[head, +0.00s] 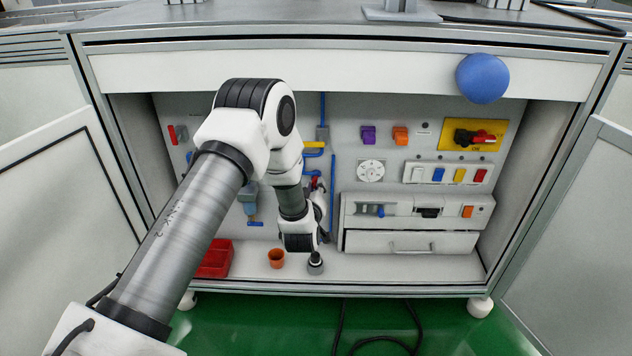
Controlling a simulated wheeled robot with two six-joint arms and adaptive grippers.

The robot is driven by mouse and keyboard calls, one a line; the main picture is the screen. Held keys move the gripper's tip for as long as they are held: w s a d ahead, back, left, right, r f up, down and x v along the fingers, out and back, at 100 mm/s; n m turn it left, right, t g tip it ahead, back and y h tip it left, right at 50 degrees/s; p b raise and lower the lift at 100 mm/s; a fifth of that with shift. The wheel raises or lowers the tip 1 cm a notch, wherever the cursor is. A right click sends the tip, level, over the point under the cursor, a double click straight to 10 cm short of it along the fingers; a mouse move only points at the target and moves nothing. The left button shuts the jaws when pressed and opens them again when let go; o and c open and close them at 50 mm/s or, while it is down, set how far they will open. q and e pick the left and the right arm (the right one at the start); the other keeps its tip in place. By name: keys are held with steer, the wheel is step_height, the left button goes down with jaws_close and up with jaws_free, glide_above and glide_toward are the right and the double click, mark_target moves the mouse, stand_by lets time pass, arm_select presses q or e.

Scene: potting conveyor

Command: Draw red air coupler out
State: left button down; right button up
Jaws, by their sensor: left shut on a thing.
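My left arm reaches into the open cabinet and bends down, then back toward the rear panel. My left gripper (317,188) is at the blue piping on that panel, partly hidden by my own wrist. It is shut on a small red part, the red air coupler (314,183), of which only a sliver shows. I cannot tell whether the coupler is still seated in its fitting. My right gripper is not in view.
An orange pot (276,258) and a red bin (215,260) stand on the cabinet floor. A blue ball (482,78) is at the upper front edge. Switches (448,174) and a drawer (410,242) are on the right. Open doors (570,220) flank the cabinet.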

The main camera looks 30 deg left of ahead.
arm_select(q)
steer(key=shift+f+p+v, duration=0.15)
steer(key=shift+p+v, duration=0.15)
steer(key=shift+v, duration=0.5)
steer(key=shift+f+p+v, duration=0.1)
steer(key=shift+p+v, duration=0.15)
steer(key=shift+v, duration=0.5)
steer(key=shift+s+d, duration=0.1)
steer(key=shift+d, duration=0.15)
steer(key=shift+f+p+v, duration=0.1)
steer(key=shift+p+v, duration=0.15)
steer(key=shift+v, duration=0.4)
steer(key=shift+f+p+v, duration=0.15)
steer(key=shift+p+v, duration=0.05)
steer(key=shift+v, duration=0.5)
steer(key=shift+d, duration=0.1)
